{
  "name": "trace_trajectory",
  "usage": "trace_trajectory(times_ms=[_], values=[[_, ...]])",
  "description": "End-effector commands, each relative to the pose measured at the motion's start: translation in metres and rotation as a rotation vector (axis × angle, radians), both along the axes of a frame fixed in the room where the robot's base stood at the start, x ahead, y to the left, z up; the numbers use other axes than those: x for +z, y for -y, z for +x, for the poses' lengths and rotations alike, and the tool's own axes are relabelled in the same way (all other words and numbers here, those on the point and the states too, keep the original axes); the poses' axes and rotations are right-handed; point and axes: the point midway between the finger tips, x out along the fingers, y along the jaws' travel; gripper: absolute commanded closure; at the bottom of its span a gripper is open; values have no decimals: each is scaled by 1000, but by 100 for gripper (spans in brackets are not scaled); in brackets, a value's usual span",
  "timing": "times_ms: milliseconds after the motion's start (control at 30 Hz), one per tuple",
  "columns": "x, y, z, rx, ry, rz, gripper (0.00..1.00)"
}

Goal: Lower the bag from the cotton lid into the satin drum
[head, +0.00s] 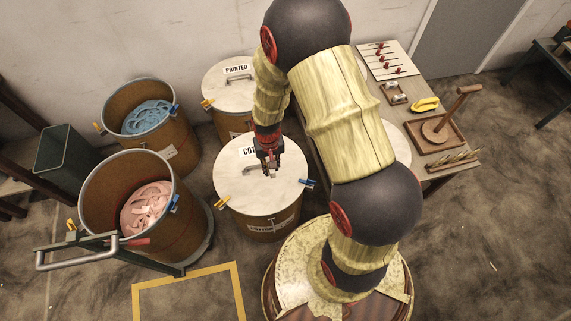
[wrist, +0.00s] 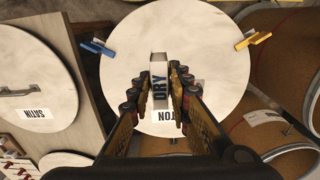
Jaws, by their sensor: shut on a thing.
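The bag (wrist: 159,68), a small pale packet lettered DRY, is between my gripper's fingers (wrist: 160,98) in the wrist view. The fingers are shut on it. In the head view my gripper (head: 267,162) is over the cotton lid (head: 245,187), and the bag is hard to make out. I cannot tell whether the bag touches the lid. The lid (wrist: 125,60) covers its drum; its label is partly hidden by my gripper. A lid marked SATIN (wrist: 35,75) lies on the bench. Two drums are open: one with pink ribbon (head: 147,207), one with blue ribbon (head: 148,118). Neither's name is readable.
The printed lid (head: 228,88) covers a drum behind the cotton one. Blue and yellow clips sit on the drum rims. A green rail with a metal handle (head: 75,258) stands by the pink-ribbon drum. The bench (head: 420,165) holds tools. A yellow floor outline (head: 187,275) is empty.

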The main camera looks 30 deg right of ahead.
Motion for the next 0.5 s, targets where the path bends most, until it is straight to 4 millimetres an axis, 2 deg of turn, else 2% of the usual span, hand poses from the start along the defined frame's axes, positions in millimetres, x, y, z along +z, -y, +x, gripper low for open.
trace_trajectory(times_ms=[33,500], values=[[2,-10,4,6,0,0,100],[8,-86,40,4,1,0,100]])
